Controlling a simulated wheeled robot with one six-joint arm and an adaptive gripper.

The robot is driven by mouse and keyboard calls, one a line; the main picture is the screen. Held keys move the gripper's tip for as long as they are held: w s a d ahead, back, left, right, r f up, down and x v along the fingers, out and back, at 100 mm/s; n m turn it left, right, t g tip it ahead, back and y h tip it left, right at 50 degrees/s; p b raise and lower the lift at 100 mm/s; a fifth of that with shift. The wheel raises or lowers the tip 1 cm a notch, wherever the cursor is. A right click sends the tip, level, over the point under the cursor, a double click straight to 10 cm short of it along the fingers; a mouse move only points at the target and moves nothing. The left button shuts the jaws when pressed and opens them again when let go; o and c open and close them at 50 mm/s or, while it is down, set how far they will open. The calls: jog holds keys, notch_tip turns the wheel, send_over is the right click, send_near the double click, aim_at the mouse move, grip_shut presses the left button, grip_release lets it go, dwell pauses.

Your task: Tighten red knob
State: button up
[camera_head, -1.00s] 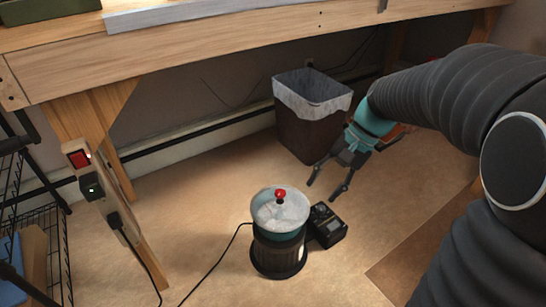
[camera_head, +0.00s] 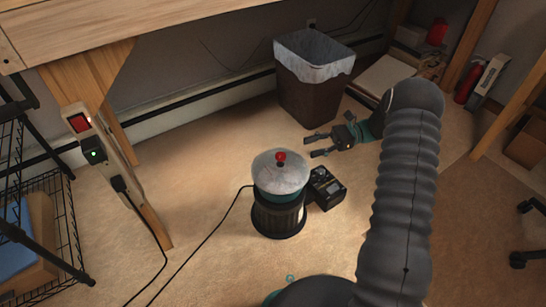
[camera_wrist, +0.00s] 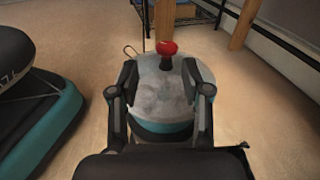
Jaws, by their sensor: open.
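The red knob (camera_head: 281,157) stands on top of the pale, domed lid (camera_head: 268,172) of a dark canister with a teal band (camera_head: 278,215) on the floor. My gripper (camera_head: 312,145) is open and empty, to the right of the knob and a little behind it, pointing left. In the wrist view the red knob (camera_wrist: 166,48) shows beyond and between the two fingers (camera_wrist: 160,88), with the lid (camera_wrist: 160,85) below it. The fingers are apart from the knob.
A black boxy unit (camera_head: 325,188) is beside the canister on its right. A dark bin with a white liner (camera_head: 310,95) stands behind. A wooden post with a power strip (camera_head: 110,165) and a wire rack (camera_head: 50,200) are at left. Cords cross the floor.

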aim_at(281, 158)
jog(key=shift+m+y, duration=0.5)
jog(key=shift+y, duration=0.1)
jog(key=f+x, duration=0.1)
jog(key=x, duration=0.7)
jog(key=f+x, duration=0.1)
jog(key=x, duration=0.4)
jog(key=shift+w+a+f, duration=0.1)
jog(key=shift+w+f, duration=0.2)
jog(key=shift+w, duration=0.1)
